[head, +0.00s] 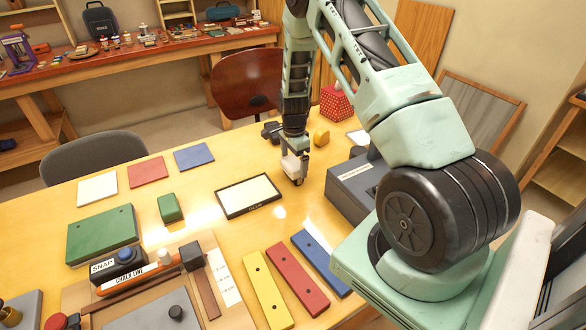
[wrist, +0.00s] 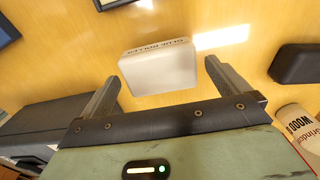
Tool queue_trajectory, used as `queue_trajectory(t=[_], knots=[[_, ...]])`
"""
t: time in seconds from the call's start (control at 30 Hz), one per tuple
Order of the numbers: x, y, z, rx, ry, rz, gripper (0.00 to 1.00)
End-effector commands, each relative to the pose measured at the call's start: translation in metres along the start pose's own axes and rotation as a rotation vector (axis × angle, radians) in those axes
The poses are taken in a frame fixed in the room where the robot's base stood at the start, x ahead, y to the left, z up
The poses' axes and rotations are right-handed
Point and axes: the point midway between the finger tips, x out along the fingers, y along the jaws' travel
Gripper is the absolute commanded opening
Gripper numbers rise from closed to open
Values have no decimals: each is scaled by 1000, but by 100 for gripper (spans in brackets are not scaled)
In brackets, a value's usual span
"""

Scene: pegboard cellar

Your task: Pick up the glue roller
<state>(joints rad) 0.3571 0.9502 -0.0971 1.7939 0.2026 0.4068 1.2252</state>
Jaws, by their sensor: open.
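The glue roller (wrist: 160,70) is a pale, whitish rounded block with dark lettering along its far edge, seen upside down in the wrist view. It lies over the yellow table, between and slightly beyond the two fingers of my gripper (wrist: 163,78). The fingers are apart, with a gap on each side of the block, and I see no contact. In the head view my gripper (head: 296,172) points down at the table, right of the black-framed white panel.
A dark grey box (head: 352,188) stands close to the right of my gripper. The black-framed panel (head: 249,196) lies left. In the wrist view a labelled can (wrist: 297,128) and a black block (wrist: 297,64) sit right.

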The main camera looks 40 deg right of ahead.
Motion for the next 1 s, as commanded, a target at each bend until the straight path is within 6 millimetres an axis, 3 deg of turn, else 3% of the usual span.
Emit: queue_trajectory(t=[0.23, 0.53, 0.57, 0.73, 0.8, 1.0], knots=[[28, 0, 3, -1, 0, 2, 100], [34, 0, 3, 0, 1, 0, 100], [34, 0, 3, 0, 1, 0, 97], [34, 0, 3, 0, 1, 0, 50], [33, -1, 3, 0, 1, 0, 43], [33, -1, 3, -1, 1, -1, 43]])
